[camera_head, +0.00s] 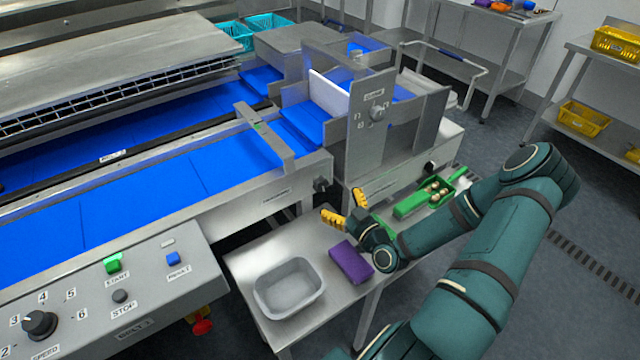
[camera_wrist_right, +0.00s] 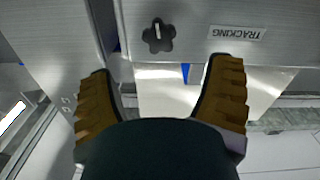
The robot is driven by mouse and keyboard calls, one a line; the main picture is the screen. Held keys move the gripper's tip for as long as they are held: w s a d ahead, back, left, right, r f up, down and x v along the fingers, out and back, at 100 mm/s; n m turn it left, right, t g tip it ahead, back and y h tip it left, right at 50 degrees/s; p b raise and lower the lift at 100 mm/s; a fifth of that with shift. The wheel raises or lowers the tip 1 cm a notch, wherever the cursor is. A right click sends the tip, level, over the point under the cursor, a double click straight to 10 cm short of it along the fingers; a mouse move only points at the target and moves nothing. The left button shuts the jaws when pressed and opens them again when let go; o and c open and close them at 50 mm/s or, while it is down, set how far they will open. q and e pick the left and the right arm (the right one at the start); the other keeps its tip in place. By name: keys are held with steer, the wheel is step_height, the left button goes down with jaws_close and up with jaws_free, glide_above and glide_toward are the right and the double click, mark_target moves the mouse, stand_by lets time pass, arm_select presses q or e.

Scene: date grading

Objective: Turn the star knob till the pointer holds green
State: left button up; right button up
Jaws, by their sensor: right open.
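The black star knob (camera_head: 320,184) sits on the end of the conveyor's side rail, right of a small label. In the right wrist view the star knob (camera_wrist_right: 158,36) has a pale line on its face, beside an upside-down TRACKING label (camera_wrist_right: 236,33). My right gripper (camera_head: 346,208) is open and empty, below and right of the knob in the head view. In the wrist view its fingers (camera_wrist_right: 163,70) are spread, with the knob beyond their tips and apart from them. A small greenish marking (camera_head: 258,125) shows on the bar across the belt; any pointer is too small to read. My left gripper is not in view.
An upright panel with another knob (camera_head: 377,113) stands behind. The control panel (camera_head: 165,285) is at lower left.

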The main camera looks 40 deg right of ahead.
mark_target(322, 185)
steer(key=w, duration=0.6)
steer(key=w+d, duration=0.1)
steer(key=w, duration=0.2)
steer(key=shift+w+b, duration=0.1)
steer(key=shift+b, duration=0.2)
steer(key=c, duration=1.2)
